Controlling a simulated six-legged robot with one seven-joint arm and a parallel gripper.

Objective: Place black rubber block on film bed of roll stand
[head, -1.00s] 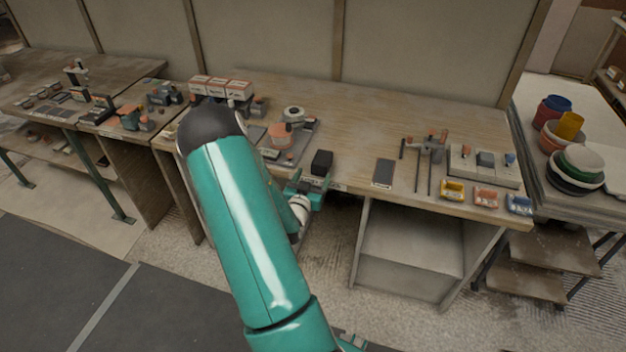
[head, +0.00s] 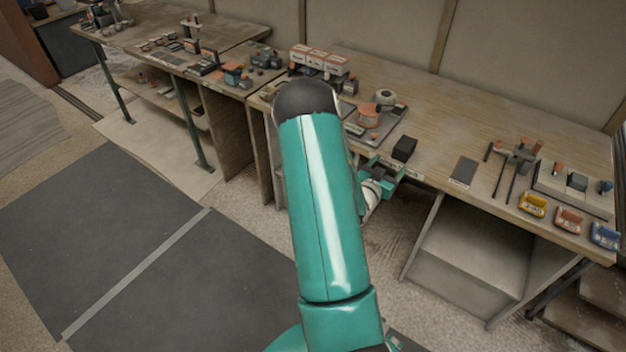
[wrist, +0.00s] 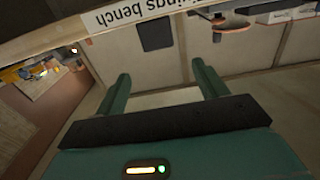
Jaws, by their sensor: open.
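The black rubber block (head: 404,148) appears as a dark box at the front edge of the long bench in the head view. My gripper (head: 382,172) is close in front of that edge, just below and left of the block in the picture. In the wrist view my gripper (wrist: 164,86) has its two teal fingers wide apart, with nothing between them. A dark flat rectangle (wrist: 155,33) shows beyond the bench label; I cannot tell what it is. No roll stand or film bed can be identified for certain.
Another bench (head: 175,30) stands at the left. Floor mats (head: 200,260) are clear.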

